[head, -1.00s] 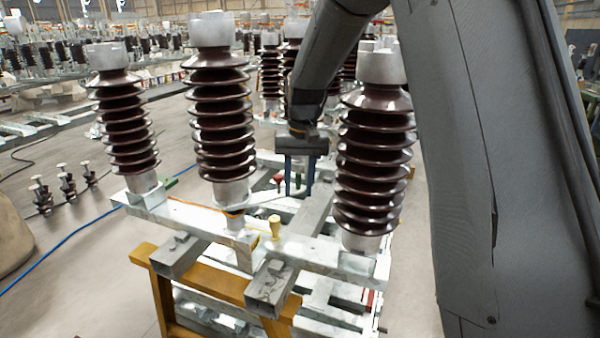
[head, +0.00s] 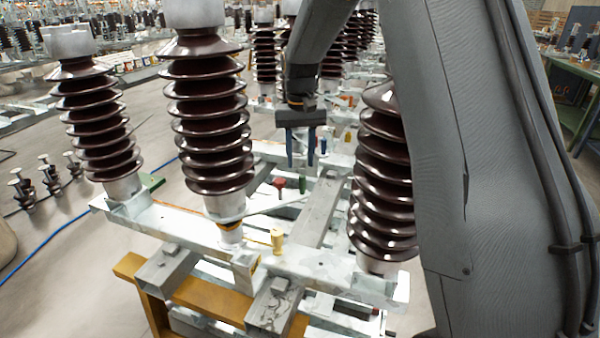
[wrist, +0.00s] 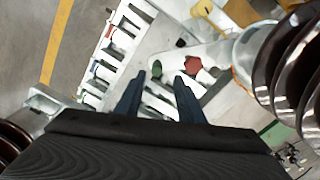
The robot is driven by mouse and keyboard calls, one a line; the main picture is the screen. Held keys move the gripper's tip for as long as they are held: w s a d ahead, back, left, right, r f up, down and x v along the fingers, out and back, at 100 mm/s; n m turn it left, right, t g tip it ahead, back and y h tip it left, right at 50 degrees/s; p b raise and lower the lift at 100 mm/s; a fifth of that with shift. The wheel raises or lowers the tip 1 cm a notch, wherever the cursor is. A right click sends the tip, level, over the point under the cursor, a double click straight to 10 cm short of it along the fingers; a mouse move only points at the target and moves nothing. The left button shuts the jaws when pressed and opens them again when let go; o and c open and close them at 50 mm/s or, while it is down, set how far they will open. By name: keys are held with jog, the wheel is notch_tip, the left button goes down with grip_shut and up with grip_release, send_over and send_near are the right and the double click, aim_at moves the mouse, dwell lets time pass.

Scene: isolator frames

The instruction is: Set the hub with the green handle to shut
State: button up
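The small green handle (head: 302,184) stands on the grey metal frame (head: 310,262), among the tall brown insulators. In the wrist view the green handle (wrist: 156,69) shows just beyond and between the fingertips. My gripper (head: 300,163) is open and empty, fingers pointing down, apart from the handle and appearing above it in the head view. In the wrist view my gripper (wrist: 158,82) also shows a clear gap between its fingers. The hub under the green handle is too small and partly hidden, so I cannot tell its setting.
A red handle (head: 279,183) stands just left of the green one, and a yellow handle (head: 277,240) is nearer. Brown insulators (head: 205,115) and (head: 383,175) flank my arm closely. A blue handle (head: 323,147) is farther back.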

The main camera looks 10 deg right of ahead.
aim_at(302, 176)
jog(key=f, duration=0.2)
jog(key=f+p, duration=0.1)
jog(key=f, duration=0.4)
jog(key=shift+s+d+p, duration=0.1)
jog(key=shift+d+p, duration=0.2)
jog(key=shift+d, duration=0.05)
grip_shut()
